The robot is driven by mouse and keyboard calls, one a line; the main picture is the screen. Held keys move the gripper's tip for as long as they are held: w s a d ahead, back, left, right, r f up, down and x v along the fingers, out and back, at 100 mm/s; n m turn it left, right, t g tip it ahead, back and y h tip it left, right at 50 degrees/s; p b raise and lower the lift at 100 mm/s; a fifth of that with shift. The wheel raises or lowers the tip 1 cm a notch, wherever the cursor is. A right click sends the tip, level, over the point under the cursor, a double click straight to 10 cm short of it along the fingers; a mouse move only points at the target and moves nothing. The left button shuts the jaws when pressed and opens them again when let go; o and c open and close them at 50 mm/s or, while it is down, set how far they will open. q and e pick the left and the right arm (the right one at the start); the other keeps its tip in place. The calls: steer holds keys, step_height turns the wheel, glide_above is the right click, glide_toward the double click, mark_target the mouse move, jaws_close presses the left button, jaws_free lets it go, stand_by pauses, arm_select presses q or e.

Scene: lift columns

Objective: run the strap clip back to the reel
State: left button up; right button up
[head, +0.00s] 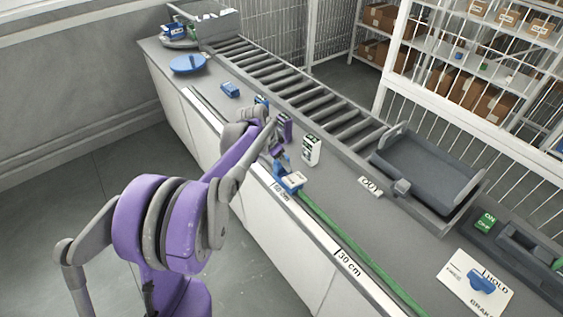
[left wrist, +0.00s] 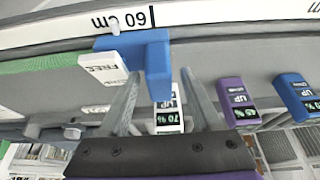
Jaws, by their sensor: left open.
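The strap clip (head: 289,181) is a blue block with a white label, at the counter's front edge by the "60 cm" mark. The green strap (head: 345,240) runs from it along the edge to the lower right. In the left wrist view the clip (left wrist: 152,58) lies at the fingertips, partly between them; contact cannot be told. My left gripper (head: 279,154) is open just above the clip; its spread fingers also show in the left wrist view (left wrist: 158,84). No reel can be clearly made out; a dark grey housing (head: 528,240) stands at the far right. My right gripper is not in view.
White (head: 312,150), purple (left wrist: 238,100) and blue (left wrist: 297,95) display units stand near the gripper. A brake plate (head: 460,290) with a blue lever lies at lower right. A grey tray (head: 475,205) and roller conveyor (head: 290,85) run behind.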

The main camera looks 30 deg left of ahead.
arm_select(q)
steer(key=shift+w+f, duration=0.1)
steer(key=shift+f, duration=0.25)
jaws_close()
stand_by(1.2)
